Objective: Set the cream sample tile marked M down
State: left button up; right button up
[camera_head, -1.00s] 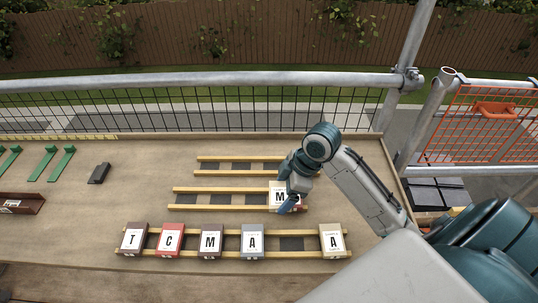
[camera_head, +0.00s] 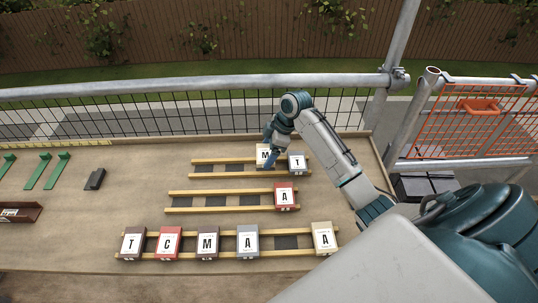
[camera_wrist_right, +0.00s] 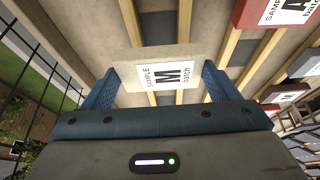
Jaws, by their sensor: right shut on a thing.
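The cream sample tile marked M (camera_head: 262,150) is between the fingers of my right gripper (camera_head: 268,157), over the top rail rack (camera_head: 222,177) at the far side of the table. In the right wrist view, the cream tile (camera_wrist_right: 150,55) lies between the two blue fingers of the right gripper (camera_wrist_right: 165,80), its M label facing the camera. I cannot tell whether its underside touches the rails. A grey-blue tile marked T (camera_head: 297,163) sits just to its right on the same rack. My left gripper is not in view.
A red tile marked A (camera_head: 285,196) sits at the right end of the middle rack (camera_head: 220,209). The front rack (camera_head: 190,258) holds several lettered tiles. Dark slots left on the top rack are empty. A metal guard rail (camera_head: 190,88) runs behind the table.

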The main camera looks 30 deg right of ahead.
notch_tip(320, 180, down, 3)
jog(key=shift+s+f+p, duration=0.1)
jog(key=shift+p, duration=0.5)
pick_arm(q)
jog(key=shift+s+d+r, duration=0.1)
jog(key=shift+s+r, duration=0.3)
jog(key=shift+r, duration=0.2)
pick_arm(e)
jog(key=shift+f, duration=0.4)
jog(key=o, duration=1)
jog(key=shift+r, duration=0.6)
pick_arm(q)
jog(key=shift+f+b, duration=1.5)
jog(key=shift+b, duration=0.1)
pick_arm(e)
jog(key=v, duration=1.1)
jog(key=shift+r, duration=0.35)
